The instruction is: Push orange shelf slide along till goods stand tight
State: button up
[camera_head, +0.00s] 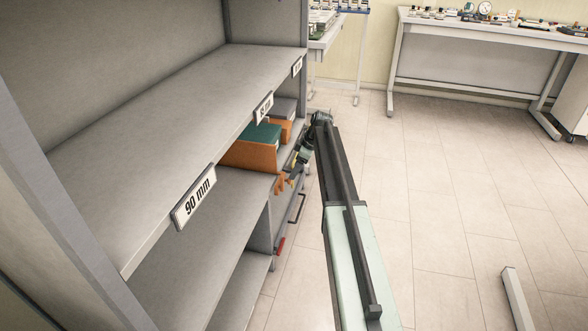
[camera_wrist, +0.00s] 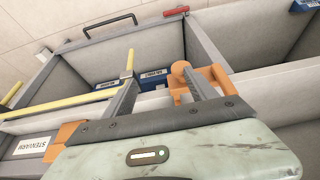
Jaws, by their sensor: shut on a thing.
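The orange shelf slide shows in the wrist view as a rounded knob and bracket (camera_wrist: 217,77) at the shelf edge. In the head view my gripper (camera_head: 296,172) is beside the shelf front. A teal-topped orange box (camera_head: 250,150) and a grey-topped orange box (camera_head: 284,117) stand on the shelf. Whether they touch is unclear.
The grey shelf rack (camera_head: 150,130) fills the left, with a "90 mm" label (camera_head: 194,200). Below are drawer compartments with a dark handle (camera_wrist: 108,25) and a red one (camera_wrist: 176,11). A workbench (camera_head: 480,27) stands far right. The tiled floor (camera_head: 450,200) right of my arm is mostly clear.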

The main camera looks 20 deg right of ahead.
jog(key=p+v, duration=0.5)
jog(key=v, duration=0.1)
dwell(0.3)
jog(key=shift+s+a+r, duration=0.1)
jog(key=p+v, duration=0.7)
jog(key=v, duration=0.1)
jog(key=shift+a, duration=0.1)
dwell(0.4)
